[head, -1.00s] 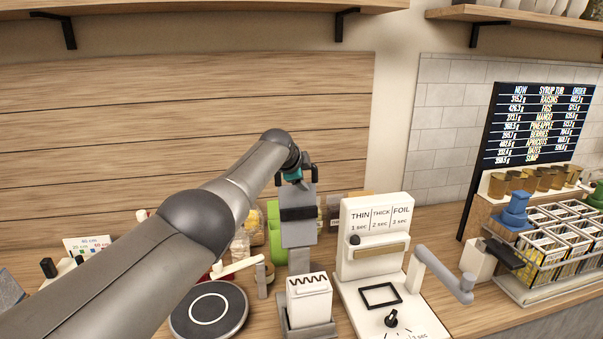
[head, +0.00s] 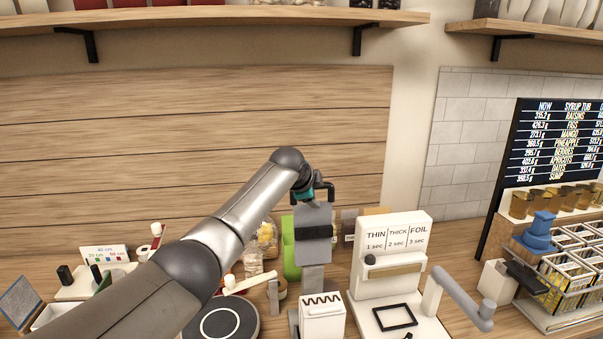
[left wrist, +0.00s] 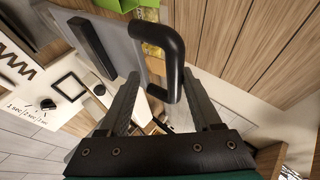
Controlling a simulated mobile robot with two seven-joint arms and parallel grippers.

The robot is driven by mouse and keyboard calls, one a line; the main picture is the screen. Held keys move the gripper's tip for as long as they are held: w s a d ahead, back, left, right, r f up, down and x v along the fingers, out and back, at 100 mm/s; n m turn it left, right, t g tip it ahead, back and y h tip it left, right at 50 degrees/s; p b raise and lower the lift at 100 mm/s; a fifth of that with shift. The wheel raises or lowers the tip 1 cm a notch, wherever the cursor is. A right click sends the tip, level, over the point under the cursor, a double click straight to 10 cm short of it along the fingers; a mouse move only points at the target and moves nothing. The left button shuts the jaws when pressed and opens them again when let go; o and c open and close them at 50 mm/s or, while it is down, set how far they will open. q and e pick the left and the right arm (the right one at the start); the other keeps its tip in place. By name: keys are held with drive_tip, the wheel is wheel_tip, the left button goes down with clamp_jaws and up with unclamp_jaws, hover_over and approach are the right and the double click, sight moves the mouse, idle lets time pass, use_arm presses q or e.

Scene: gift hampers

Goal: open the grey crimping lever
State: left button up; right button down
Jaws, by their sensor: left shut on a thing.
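The grey crimping lever (head: 312,218) stands upright behind the small white crimper body (head: 322,318), which has a black zigzag mark. A black band crosses the lever's front. My left gripper (head: 321,191) is at the lever's top end. In the left wrist view, the lever (left wrist: 122,38) shows as a grey slab with a black bar. Its black U-shaped handle (left wrist: 168,40) sits between the fingers of my left gripper (left wrist: 160,80), which is shut on it. In the head view the grip is small and partly hidden by my wrist. My right gripper is not in view.
A white sealer (head: 398,235) marked THIN, THICK, FOIL stands close right, with a grey angled arm (head: 462,297). A green container (head: 291,262) is behind the lever. A dark round plate (head: 225,322) lies left. A wire rack (head: 570,285) stands far right.

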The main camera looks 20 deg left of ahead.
use_arm(q)
drive_tip(key=b+v, duration=0.1)
drive_tip(key=v, duration=1.3)
drive_tip(key=shift+d+b, duration=0.3)
drive_tip(key=shift+b, duration=0.1)
drive_tip(key=shift+f, duration=0.1)
